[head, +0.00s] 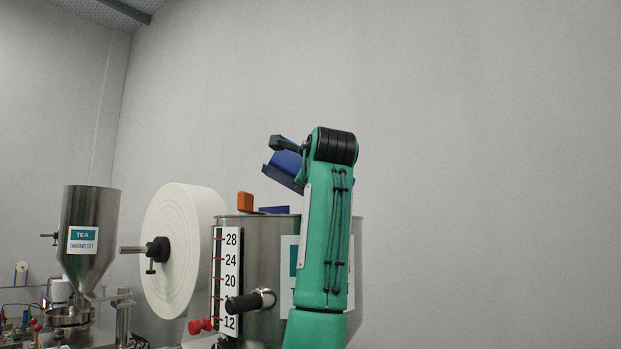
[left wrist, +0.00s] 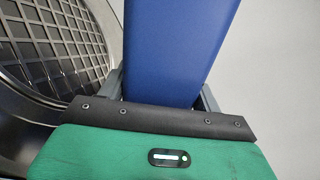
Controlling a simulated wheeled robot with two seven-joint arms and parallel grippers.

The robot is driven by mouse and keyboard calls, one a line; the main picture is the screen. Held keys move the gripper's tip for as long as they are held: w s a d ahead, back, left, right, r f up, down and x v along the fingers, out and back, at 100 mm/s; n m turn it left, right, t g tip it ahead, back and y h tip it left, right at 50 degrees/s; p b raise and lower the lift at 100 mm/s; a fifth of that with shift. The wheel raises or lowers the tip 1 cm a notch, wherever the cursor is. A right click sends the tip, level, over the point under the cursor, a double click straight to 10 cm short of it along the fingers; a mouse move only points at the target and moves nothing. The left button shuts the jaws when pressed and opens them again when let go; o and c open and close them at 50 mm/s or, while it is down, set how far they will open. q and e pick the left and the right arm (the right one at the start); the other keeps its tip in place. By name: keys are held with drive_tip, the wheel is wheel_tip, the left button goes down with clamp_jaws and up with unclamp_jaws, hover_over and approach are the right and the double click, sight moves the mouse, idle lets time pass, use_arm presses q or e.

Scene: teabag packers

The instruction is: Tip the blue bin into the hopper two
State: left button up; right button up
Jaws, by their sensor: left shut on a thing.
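The blue bin (head: 285,163) is tilted above the rim of a large steel hopper (head: 262,250) in the head view, partly behind my green left arm. In the left wrist view the bin (left wrist: 175,45) runs up from between the jaws of my left gripper (left wrist: 162,92), which is shut on it. The jaws are mostly hidden in the head view. A round dark vessel with a grid (left wrist: 55,40) lies left of the bin in the wrist view. I cannot read a number on the hopper. My right gripper is not in view.
A smaller steel hopper with a TEA label (head: 83,240) stands at the far left. A white paper roll (head: 178,250) is between the hoppers. A number scale (head: 228,280) and an orange block (head: 245,202) are by the large hopper. The right side shows bare wall.

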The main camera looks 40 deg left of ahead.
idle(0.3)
use_arm(q)
drive_tip(key=shift+f+n+b, duration=0.45)
drive_tip(key=shift+f+n, duration=0.2)
drive_tip(key=shift+n, duration=0.35)
drive_tip(key=shift+d, duration=0.1)
drive_tip(key=shift+s+f+n+b, duration=0.15)
drive_tip(key=shift+f+n+b, duration=0.4)
drive_tip(key=shift+f+n, duration=0.25)
idle(0.6)
drive_tip(key=shift+s+a+f+n+b, duration=0.1)
drive_tip(key=shift+a+f+n+b, duration=0.15)
drive_tip(key=shift+n, duration=0.3)
drive_tip(key=shift+s+a+f+n+b, duration=0.15)
drive_tip(key=shift+f+n, duration=0.15)
drive_tip(key=shift+n, duration=0.25)
drive_tip(key=shift+d, duration=0.1)
